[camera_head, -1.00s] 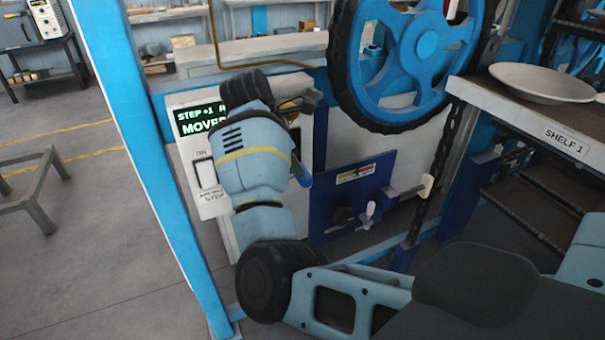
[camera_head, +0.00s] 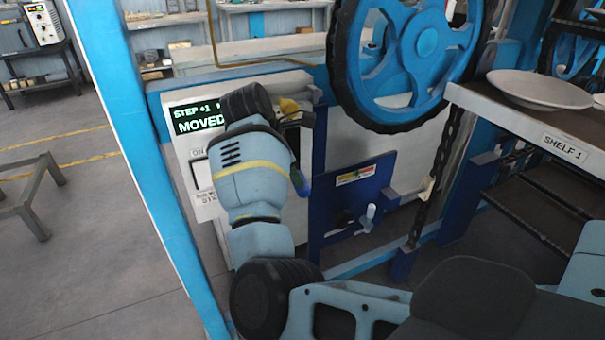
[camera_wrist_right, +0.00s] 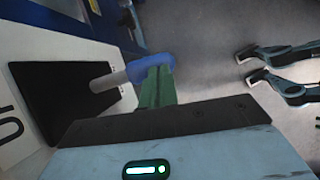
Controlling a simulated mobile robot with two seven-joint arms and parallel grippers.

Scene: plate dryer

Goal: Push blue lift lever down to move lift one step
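In the right wrist view, the blue lift lever (camera_wrist_right: 150,67) is a blue knob on a pale grey shaft coming out of a dark slot in a white panel. My right gripper (camera_wrist_right: 157,86) has its green fingers together, with no gap visible. Their tips overlap the knob in the picture; I cannot tell how firmly they touch it. In the head view, my right forearm and wrist hide most of the hand and lever. The control panel's display (camera_head: 197,117) reads "STEP +1" and "MOVED" in green. My left gripper is not in view.
A large blue wheel (camera_head: 428,45) stands above a blue plate with small knobs (camera_head: 350,205). At right, Shelf 1 (camera_head: 480,105) holds a white plate (camera_head: 538,89). A blue post (camera_head: 135,150) stands left of the panel.

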